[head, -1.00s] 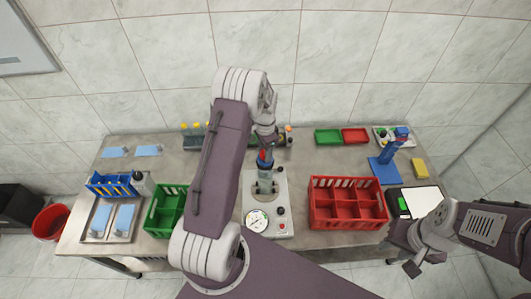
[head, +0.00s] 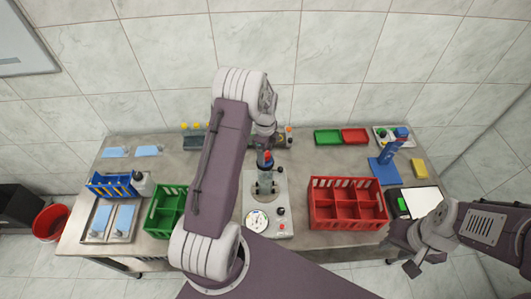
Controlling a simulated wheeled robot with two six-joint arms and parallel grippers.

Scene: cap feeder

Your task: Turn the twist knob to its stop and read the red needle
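A grey tester plate (head: 284,205) stands at the middle of the table. A round white dial (head: 257,220) is at its front left; the needle's reading is too small to make out. A clear bottle-like piece (head: 265,186) stands upright on the plate behind the dial. My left gripper (head: 265,163) points down at the top of this piece, where red and blue parts show. The twist knob cannot be told apart there, and I cannot tell whether the fingers close on anything. My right gripper (head: 411,266) hangs in front of the table's right side, away from the tester; its fingers are unclear.
A red crate (head: 347,182) stands right of the tester, a green crate (head: 164,210) left of it, partly behind my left arm. Green (head: 328,137) and red trays (head: 355,135) lie at the back. A blue stand (head: 386,169) is at the right. Bare table shows behind the red crate.

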